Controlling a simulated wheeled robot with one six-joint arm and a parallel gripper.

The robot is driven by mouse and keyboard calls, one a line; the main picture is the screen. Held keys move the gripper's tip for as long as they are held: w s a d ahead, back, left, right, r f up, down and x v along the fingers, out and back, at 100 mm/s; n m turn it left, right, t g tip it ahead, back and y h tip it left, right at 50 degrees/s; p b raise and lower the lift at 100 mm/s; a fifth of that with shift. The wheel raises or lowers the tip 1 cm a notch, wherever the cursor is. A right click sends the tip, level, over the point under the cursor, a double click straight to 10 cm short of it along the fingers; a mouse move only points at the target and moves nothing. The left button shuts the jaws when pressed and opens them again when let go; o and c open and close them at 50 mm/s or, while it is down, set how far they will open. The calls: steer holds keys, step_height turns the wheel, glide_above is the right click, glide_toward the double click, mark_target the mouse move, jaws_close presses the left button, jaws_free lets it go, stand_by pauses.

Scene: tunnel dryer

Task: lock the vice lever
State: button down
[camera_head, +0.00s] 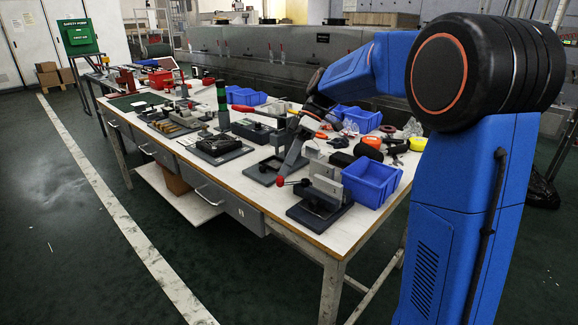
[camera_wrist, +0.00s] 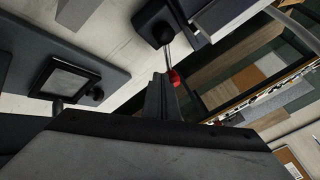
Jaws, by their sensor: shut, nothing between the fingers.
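The vice (camera_head: 322,200) stands at the near right end of the workbench, on a dark base plate. Its lever ends in a red knob (camera_head: 280,182) that sticks out to the left. In the wrist view a thin metal rod (camera_wrist: 168,50) runs from a dark block to a red knob (camera_wrist: 174,77). My gripper (camera_wrist: 161,84) is shut and empty, with the red knob right beside its fingertips. I cannot tell whether they touch. The fingers partly cover the knob. In the head view my gripper is hard to make out among the dark fixtures.
The workbench (camera_head: 225,185) is crowded with fixtures. A blue bin (camera_head: 371,183) stands right behind the vice, with more blue bins (camera_head: 248,97) farther back. Another fixture has a red handle (camera_head: 243,108). The floor left of the bench is open.

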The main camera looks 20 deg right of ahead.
steer(key=shift+s+a, duration=0.2)
steer(key=shift+s, duration=1.05)
